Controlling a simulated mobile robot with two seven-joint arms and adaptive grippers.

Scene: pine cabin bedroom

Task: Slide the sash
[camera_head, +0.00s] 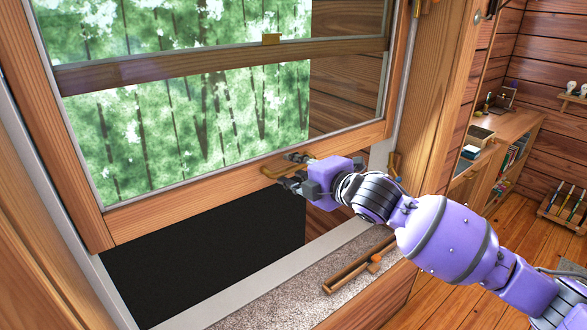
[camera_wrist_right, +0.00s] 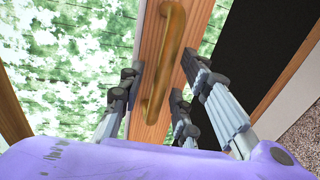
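The wooden-framed sash (camera_head: 200,185) is raised, with a dark opening below its bottom rail. A brass bar handle (camera_head: 270,172) is on that rail; it also shows in the right wrist view (camera_wrist_right: 172,40). My right gripper (camera_head: 288,170) is at the handle, its fingers on either side of the bar. In the right wrist view the fingers stand apart, with a visible gap between the left finger and the bar; whether the right finger touches it I cannot tell. The fingers partly hide the handle in the head view. My left gripper is not in view.
A speckled sill (camera_head: 290,305) lies below the opening, with a wooden bar with an orange knob (camera_head: 358,268) on it. A wooden shelf unit (camera_head: 500,145) stands at the right, beyond open floor.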

